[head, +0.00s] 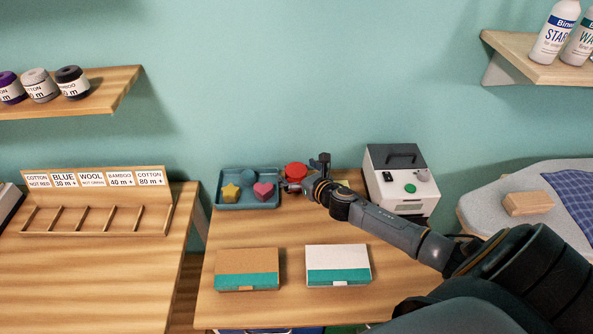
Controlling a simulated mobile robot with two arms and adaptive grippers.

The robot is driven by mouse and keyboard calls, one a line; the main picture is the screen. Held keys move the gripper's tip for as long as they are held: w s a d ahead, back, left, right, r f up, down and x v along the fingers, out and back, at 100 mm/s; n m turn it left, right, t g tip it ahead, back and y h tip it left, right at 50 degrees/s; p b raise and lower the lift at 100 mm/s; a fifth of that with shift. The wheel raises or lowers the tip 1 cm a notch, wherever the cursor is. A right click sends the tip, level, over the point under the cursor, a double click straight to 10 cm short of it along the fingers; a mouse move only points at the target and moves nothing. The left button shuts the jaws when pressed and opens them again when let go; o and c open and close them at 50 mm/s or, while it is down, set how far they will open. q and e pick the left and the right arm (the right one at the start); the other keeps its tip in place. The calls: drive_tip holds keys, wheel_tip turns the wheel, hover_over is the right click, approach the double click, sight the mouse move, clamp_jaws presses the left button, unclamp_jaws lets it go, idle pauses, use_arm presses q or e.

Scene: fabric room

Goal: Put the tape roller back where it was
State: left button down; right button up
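My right gripper (303,182) reaches in from the right over the back of the middle table, just right of the blue tray. A red rounded thing (295,171) shows right at its fingers; it may be the tape roller, but its shape is partly hidden. I cannot tell whether the fingers are closed on it or only beside it. The blue tray (246,204) holds a yellow star (230,193), a blue round piece (248,177) and a pink heart (264,191). My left gripper is not in view.
A white machine with a dark handle (398,182) stands at the back right. A brown-and-teal box (247,268) and a white-and-teal box (338,264) lie in front. A wooden labelled rack (98,201) is on the left table. An ironing board (490,198) stands right.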

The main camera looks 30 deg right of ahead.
drive_tip(key=shift+r, duration=0.1)
drive_tip(key=shift+s+r, duration=0.1)
drive_tip(key=v, duration=1.2)
drive_tip(key=shift+b, duration=0.35)
